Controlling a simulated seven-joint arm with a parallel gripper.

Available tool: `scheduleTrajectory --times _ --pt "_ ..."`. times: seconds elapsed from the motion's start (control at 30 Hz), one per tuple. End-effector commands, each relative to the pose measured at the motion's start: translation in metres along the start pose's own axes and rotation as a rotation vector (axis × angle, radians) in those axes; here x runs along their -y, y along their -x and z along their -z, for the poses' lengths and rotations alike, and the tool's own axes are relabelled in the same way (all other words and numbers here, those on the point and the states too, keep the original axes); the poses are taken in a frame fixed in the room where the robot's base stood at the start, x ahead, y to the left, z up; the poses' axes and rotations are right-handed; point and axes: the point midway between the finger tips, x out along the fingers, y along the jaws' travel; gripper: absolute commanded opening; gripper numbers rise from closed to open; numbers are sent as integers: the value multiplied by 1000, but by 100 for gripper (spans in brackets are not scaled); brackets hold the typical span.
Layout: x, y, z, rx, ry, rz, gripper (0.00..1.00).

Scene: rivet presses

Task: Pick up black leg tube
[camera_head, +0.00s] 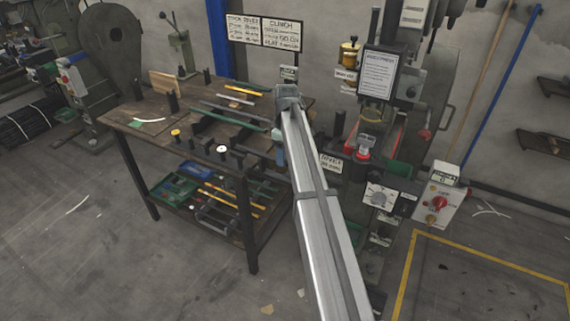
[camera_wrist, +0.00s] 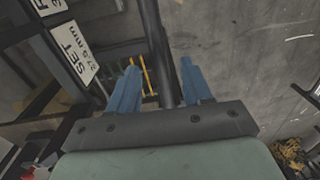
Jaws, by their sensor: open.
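My gripper (camera_head: 279,152) is in the head view at the right end of the workbench, partly hidden by my arm. In the wrist view its two blue fingers (camera_wrist: 158,66) are apart. A long dark tube or post (camera_wrist: 152,38) runs between and beyond them; I cannot tell whether it is the black leg tube or part of the bench, or whether the fingers touch it. In the head view, dark and grey tubes (camera_head: 222,109) lie on the bench top among yellow and green ones. I cannot tell which is the black leg tube.
The wooden workbench (camera_head: 115,118) has a lower shelf with more tubes and a blue bin (camera_head: 178,187). A rivet press with a red part (camera_head: 385,140) stands right of my arm. A switch box (camera_head: 437,203) stands farther right. Open floor (camera_head: 90,260) lies in front.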

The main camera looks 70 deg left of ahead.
Motion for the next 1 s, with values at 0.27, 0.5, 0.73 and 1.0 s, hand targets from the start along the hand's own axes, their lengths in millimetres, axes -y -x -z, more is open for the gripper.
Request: scheduleTrajectory --times 0.27,0.5,0.73,1.0 --pt "0 -20 0 -2 0 0 49" --pt "0 -20 0 -2 0 0 38" --pt "0 -19 0 -2 0 0 16" --pt "0 -19 0 -2 0 0 0"
